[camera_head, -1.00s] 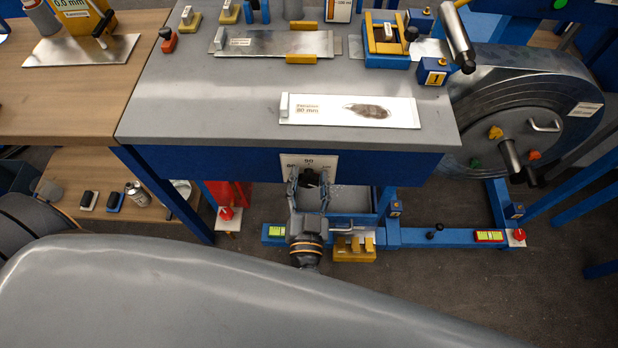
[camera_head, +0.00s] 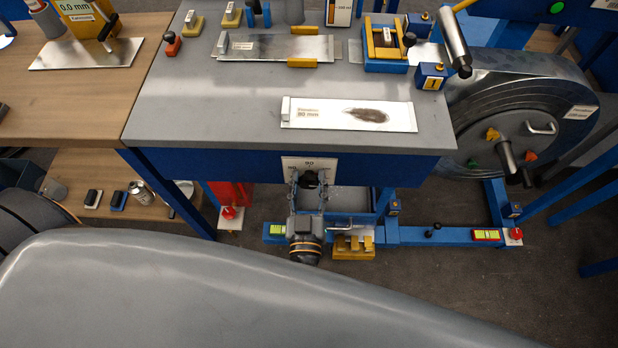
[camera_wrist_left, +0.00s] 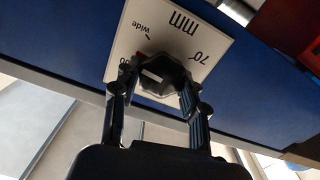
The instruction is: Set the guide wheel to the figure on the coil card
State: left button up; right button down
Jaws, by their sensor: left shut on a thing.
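The guide wheel is a black knob (camera_head: 310,180) on a white dial plate (camera_head: 290,163) on the blue front of the table. The plate reads 90 at its top in the head view. In the left wrist view the plate (camera_wrist_left: 185,48) shows "mm", "wide" and 70; another figure is partly hidden, and the pointer setting cannot be read. My left gripper (camera_head: 309,190) is shut on the black knob (camera_wrist_left: 160,75), one finger on each side. A white card (camera_head: 580,112) is on the steel coil (camera_head: 545,75) at right; its print is too small to read. My right gripper is not in view.
A metal strip (camera_head: 340,116) with a dark smear and a label in mm lies on the grey tabletop (camera_head: 220,110). Blue frame bars and a yellow block (camera_head: 352,250) are below the dial. A wooden bench (camera_head: 70,95) stands at left.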

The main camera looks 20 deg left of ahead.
pick_arm(q)
jog(key=n, duration=0.3)
jog(key=shift+a+n+p, duration=0.1)
jog(key=shift+n+p, duration=0.2)
jog(key=shift+n, duration=1.7)
jog(key=o, duration=1.2)
jog(key=shift+f, duration=0.1)
jog(key=shift+c, duration=0.2)
jog(key=v, duration=0.7)
jog(key=shift+s, duration=0.25)
